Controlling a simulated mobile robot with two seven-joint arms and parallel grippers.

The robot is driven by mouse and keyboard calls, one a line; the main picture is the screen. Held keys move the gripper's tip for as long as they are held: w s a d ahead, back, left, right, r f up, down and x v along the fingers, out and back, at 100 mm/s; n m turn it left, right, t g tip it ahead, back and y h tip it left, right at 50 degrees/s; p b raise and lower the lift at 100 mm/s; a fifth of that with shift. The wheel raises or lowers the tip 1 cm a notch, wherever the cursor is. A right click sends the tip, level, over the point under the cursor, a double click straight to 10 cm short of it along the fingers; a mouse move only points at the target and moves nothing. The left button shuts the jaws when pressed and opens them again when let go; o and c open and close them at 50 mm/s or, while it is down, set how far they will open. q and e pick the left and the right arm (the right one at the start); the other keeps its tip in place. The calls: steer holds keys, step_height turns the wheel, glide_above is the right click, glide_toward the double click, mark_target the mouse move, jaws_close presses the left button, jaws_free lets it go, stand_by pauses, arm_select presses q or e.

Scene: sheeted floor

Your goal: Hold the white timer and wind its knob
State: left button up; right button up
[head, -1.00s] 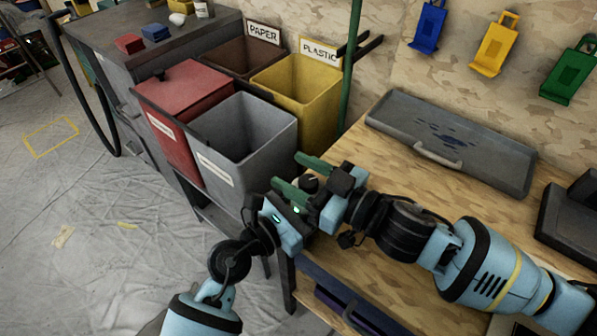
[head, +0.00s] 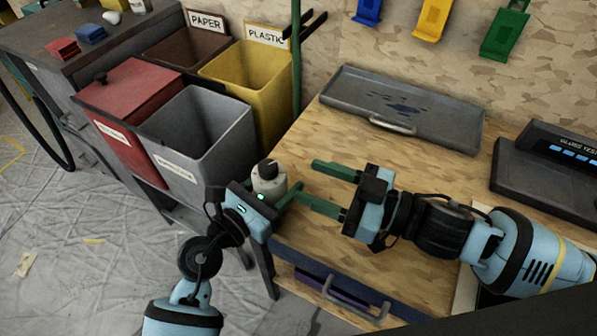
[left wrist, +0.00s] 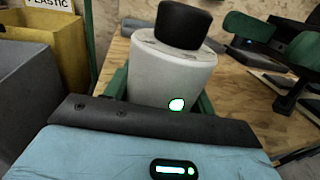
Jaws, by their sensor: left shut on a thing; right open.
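The white timer (head: 268,184) is a pale cylinder with a black knob (head: 266,168) on top. In the left wrist view the timer (left wrist: 168,76) stands close in front of the camera, its black knob (left wrist: 182,24) at the top edge. My left gripper (head: 278,200) is shut on the timer's body, with green fingers around it near the table's left edge. My right gripper (head: 327,188) is open and empty to the right of the timer, its two green fingers pointing left toward it, apart from the knob.
A grey tray (head: 455,134) with a handle lies at the back of the wooden table (head: 310,240). Grey (head: 232,135), red (head: 135,92) and yellow (head: 262,78) bins stand to the left. A dark device (head: 545,185) sits at the right. Bare tabletop lies between tray and right gripper.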

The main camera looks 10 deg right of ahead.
steer(key=shift+s+d, duration=0.2)
steer(key=shift+d, duration=0.1)
steer(key=m+t+h, duration=0.5)
glide_toward(274, 174)
steer(key=shift+s+d+f, duration=0.15)
steer(key=shift+d, duration=0.05)
stand_by(0.4)
steer(key=x, duration=1.2)
steer(key=shift+a, duration=0.1)
